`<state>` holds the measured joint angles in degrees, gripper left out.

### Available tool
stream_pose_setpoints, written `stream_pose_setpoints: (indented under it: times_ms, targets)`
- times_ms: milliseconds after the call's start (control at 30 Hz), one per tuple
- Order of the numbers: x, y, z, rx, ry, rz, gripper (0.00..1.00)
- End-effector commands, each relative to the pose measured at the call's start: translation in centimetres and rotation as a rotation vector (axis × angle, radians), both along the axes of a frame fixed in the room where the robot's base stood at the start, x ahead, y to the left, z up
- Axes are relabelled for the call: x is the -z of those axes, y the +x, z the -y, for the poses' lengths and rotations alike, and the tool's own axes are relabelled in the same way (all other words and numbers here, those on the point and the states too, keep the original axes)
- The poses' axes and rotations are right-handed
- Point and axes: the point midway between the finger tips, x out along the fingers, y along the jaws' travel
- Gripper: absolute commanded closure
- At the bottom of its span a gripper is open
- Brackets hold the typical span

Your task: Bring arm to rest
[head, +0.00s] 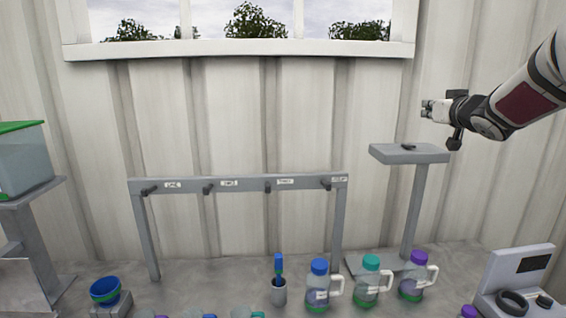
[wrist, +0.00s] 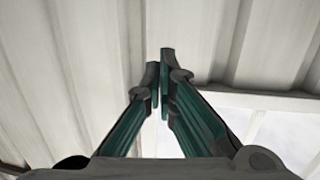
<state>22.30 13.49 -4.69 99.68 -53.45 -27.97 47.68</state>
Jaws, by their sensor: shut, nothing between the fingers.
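My gripper (head: 427,109) is raised high at the right in the head view, above the small grey stand (head: 410,153) and in front of the corrugated wall. My arm reaches in from the right edge. In the wrist view, the two fingers of my gripper (wrist: 160,65) come together at their tips with nothing between them. Behind them are only the pale wall panels and part of a window frame.
A grey rack (head: 238,184) with several labelled pegs stands at the middle. Below are jugs with a blue lid (head: 318,287), a teal lid (head: 367,283) and a purple lid (head: 415,278). A blue bowl (head: 105,290) and a green-lidded tote (head: 24,163) are at left.

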Motion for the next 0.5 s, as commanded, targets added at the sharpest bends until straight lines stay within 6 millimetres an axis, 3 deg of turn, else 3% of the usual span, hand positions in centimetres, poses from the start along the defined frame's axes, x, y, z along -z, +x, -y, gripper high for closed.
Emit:
stream_pose_setpoints:
  times_ms: [33, 100, 233, 367, 500]
  targets:
    - [-1.0, -1.5, -1.1, 0.036, -0.005, -0.012, 1.0]
    - [-1.3, -3.9, -2.3, 0.098, -0.006, -0.056, 1.0]
    - [-0.5, -9.2, -4.7, 0.183, 0.002, -0.168, 1.0]
    - [2.0, -15.3, -7.8, 0.222, 0.018, -0.313, 1.0]
    - [5.9, -22.6, -11.8, 0.208, 0.037, -0.498, 1.0]
